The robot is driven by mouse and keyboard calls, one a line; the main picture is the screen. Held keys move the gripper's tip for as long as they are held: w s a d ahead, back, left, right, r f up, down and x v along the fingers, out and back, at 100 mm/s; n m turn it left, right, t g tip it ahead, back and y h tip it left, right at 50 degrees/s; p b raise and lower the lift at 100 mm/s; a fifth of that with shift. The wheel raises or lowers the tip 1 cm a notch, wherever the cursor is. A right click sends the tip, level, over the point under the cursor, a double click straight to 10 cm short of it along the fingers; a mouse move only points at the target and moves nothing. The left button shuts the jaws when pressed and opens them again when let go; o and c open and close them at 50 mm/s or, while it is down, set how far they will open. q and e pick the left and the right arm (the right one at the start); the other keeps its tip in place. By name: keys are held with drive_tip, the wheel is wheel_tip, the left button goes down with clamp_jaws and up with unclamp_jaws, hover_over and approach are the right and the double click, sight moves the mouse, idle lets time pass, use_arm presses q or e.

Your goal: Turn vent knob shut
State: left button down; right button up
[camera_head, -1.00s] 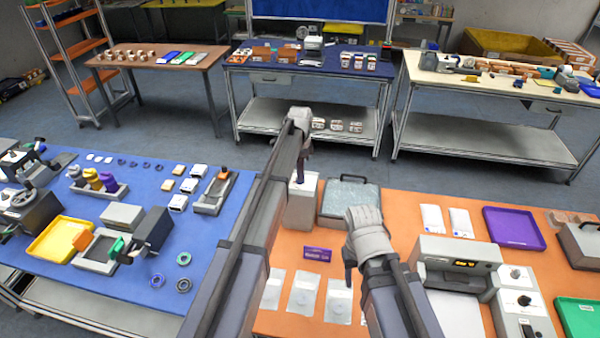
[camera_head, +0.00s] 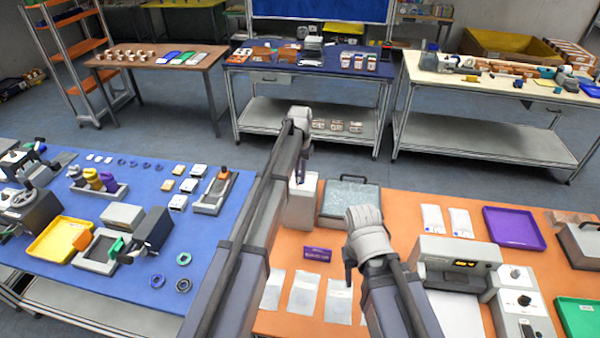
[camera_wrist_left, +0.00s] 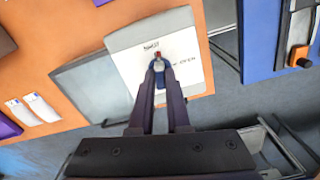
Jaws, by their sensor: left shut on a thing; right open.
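The vent knob (camera_wrist_left: 158,67) is a small knob, partly hidden, with a red mark and dark blue below it. It sits on the white labelled top of a pale grey box (camera_wrist_left: 124,38), which also shows in the head view (camera_head: 300,212). My left gripper (camera_wrist_left: 159,72) points down onto the box top and is shut on the knob. In the head view the left gripper (camera_head: 300,174) hides the knob. The small lettering beside the knob is too blurred to read surely. My right gripper (camera_head: 349,276) is open and empty over the orange table, in front of the box and to its right.
A grey case with a clear lid (camera_head: 346,198) stands close to the right of the box. Flat pouches (camera_head: 304,294) and a purple sign (camera_head: 318,254) lie in front. A machine with a display (camera_head: 448,262) stands right. A gap separates the blue table (camera_head: 215,245).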

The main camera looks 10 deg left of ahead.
use_arm(q)
drive_tip(key=shift+n, duration=1.2)
drive_tip(key=c, duration=0.9)
unclamp_jaws()
drive_tip(key=shift+r, duration=0.1)
wheel_tip(320, 180, up, 8)
drive_tip(key=p, duration=0.8)
drive_tip(key=shift+f, duration=0.2)
